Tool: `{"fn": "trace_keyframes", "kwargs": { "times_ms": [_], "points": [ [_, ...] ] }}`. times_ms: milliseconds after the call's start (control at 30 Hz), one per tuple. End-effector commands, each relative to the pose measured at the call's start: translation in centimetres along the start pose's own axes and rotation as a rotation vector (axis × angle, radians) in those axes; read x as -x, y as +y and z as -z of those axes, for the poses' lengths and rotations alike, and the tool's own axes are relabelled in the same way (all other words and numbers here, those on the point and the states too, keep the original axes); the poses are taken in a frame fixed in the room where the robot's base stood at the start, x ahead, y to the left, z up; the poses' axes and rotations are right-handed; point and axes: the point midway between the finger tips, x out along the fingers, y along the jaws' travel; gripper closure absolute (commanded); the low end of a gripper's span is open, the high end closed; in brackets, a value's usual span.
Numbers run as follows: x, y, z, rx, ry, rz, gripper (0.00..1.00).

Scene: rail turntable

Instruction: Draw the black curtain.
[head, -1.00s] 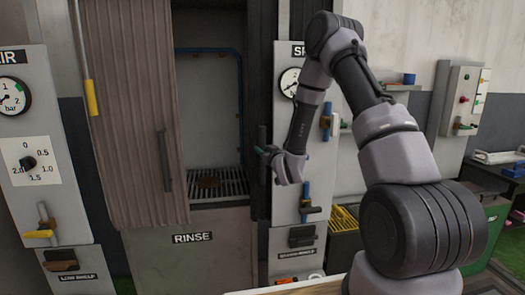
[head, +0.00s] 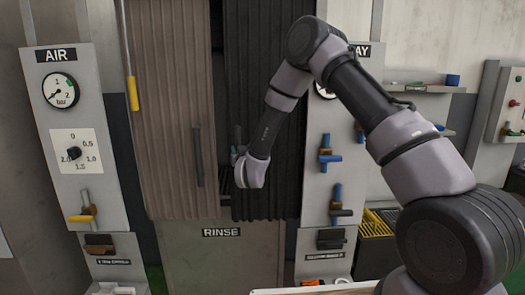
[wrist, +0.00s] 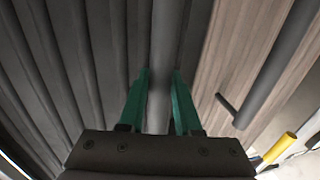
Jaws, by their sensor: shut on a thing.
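The black curtain (head: 265,110) hangs in pleats over the right part of the rinse booth opening. It also fills the left of the wrist view (wrist: 75,70). My gripper (head: 238,160) is at the curtain's left edge. In the wrist view its green fingers (wrist: 159,85) are shut on the dark upright bar (wrist: 164,50) at that edge. A brown curtain (head: 170,100) with its own dark handle (head: 197,157) hangs to the left. Only a narrow dark gap shows between the two curtains, partly hidden by my arm.
The AIR panel (head: 65,130) with gauge and valves stands left, beside a yellow-ended pole (head: 132,93). The right panel (head: 335,235) carries blue-handled valves. The RINSE front (head: 215,260) is below the curtains.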

Motion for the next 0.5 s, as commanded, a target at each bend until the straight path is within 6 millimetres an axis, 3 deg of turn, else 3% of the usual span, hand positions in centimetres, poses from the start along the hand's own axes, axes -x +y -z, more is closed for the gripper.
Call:
{"fn": "trace_keyframes", "kwargs": {
  "times_ms": [33, 200, 500],
  "points": [
    [-0.2, -1.8, 0.0, -0.001, 0.002, 0.007, 1.0],
    [-0.9, -5.3, 0.0, -0.001, 0.001, 0.006, 1.0],
    [-1.6, -8.1, 0.0, 0.0, 0.001, 0.001, 1.0]
  ]
}}
